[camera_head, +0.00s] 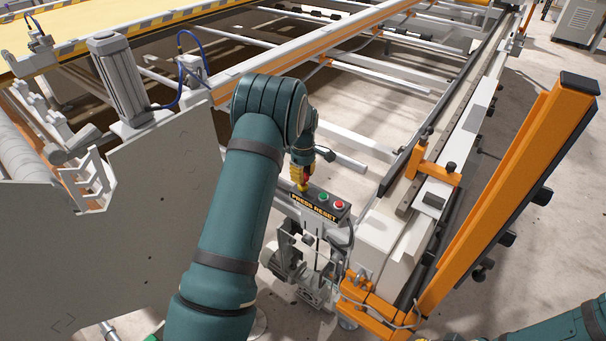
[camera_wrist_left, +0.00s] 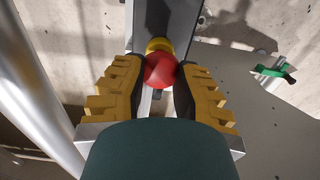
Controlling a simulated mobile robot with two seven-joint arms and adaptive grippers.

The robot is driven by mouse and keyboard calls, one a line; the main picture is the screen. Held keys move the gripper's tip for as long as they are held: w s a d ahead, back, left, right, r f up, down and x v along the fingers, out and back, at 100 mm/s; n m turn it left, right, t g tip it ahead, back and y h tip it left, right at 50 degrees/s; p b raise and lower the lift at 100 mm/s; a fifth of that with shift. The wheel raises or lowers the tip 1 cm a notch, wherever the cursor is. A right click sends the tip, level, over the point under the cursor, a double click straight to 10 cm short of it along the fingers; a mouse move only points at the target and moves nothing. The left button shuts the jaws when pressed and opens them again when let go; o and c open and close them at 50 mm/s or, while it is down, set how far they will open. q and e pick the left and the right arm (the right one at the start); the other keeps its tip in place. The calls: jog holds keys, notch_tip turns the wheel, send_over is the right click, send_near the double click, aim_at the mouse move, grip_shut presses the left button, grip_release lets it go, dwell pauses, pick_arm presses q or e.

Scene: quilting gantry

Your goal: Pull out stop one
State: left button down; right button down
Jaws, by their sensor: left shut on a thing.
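The stop is a round red knob (camera_wrist_left: 160,70) with a yellow collar (camera_wrist_left: 158,45) on a grey box, seen in the left wrist view. My left gripper (camera_wrist_left: 159,84) has its two yellow-backed fingers shut on the red knob, one on each side. In the head view the left gripper (camera_head: 302,178) reaches down onto the left end of the grey control box (camera_head: 327,203), which is marked PRESS RESET. The knob is mostly hidden there by the fingers. My right arm shows at the lower right corner; its fingers are barely in view at the bottom edge.
Red and green buttons (camera_head: 339,204) sit on the box close to the gripper. A tall orange post (camera_head: 505,195) stands to the right. A large grey side plate (camera_head: 110,245) is on the left, and metal rails (camera_head: 385,80) run behind. Bare floor lies at right.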

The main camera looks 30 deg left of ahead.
pick_arm(q)
jog(key=c, duration=0.5)
grip_release()
notch_tip(320, 180, up, 12)
jog(key=shift+s+f, duration=0.1)
dwell(0.6)
